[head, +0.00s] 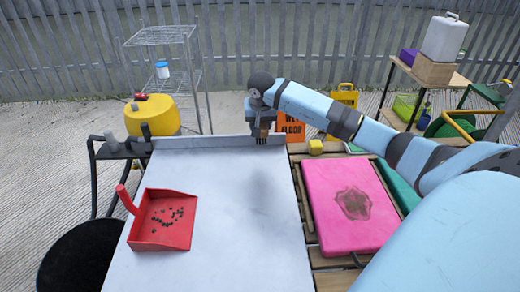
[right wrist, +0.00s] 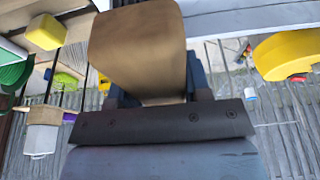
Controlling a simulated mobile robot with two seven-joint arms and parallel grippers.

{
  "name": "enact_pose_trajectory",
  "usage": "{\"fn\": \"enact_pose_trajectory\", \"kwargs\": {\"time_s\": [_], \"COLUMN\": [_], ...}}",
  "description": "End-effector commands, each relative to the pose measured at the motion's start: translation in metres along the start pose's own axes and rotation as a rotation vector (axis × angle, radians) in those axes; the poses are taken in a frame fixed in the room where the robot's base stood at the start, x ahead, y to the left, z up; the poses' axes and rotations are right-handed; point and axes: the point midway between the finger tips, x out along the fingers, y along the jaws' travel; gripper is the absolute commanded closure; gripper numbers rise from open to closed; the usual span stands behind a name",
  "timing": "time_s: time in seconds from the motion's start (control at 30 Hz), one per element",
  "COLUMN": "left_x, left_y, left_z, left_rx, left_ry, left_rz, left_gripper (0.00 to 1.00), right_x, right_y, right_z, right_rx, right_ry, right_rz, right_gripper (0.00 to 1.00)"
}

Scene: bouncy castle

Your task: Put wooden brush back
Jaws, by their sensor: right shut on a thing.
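My right gripper (head: 262,138) is above the far end of the white table (head: 225,225), its arm coming in from the right. It is shut on the wooden brush (head: 265,128), whose brown wooden body (right wrist: 138,45) fills the space between the fingers in the right wrist view. Bristles cannot be made out. The brush is held up, with a soft shadow on the table nearer to me. My left gripper is not in view.
A red dustpan (head: 165,220) with dark bits lies on the table's left. A pink pad (head: 348,205) with a dark stain lies on slats to the right. The table's middle is clear.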

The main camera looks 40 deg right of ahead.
Motion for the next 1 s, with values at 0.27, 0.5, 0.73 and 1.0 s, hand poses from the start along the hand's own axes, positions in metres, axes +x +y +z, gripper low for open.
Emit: {"fn": "enact_pose_trajectory", "kwargs": {"time_s": [0.27,0.5,0.73,1.0], "left_x": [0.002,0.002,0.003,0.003], "left_y": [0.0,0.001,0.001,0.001], "left_z": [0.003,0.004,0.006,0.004], "left_rx": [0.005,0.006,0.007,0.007], "left_ry": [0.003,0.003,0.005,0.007], "left_rz": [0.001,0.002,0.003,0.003], "left_gripper": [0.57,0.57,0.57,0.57], "right_x": [0.059,0.075,0.106,0.107], "right_y": [0.0,0.0,0.0,0.0], "right_z": [0.019,0.024,0.033,0.033], "right_rx": [0.0,0.0,0.001,-0.001], "right_ry": [-0.002,-0.002,-0.002,0.001], "right_rz": [-0.001,0.0,0.0,0.0], "right_gripper": [0.76,0.76,0.76,0.76]}}
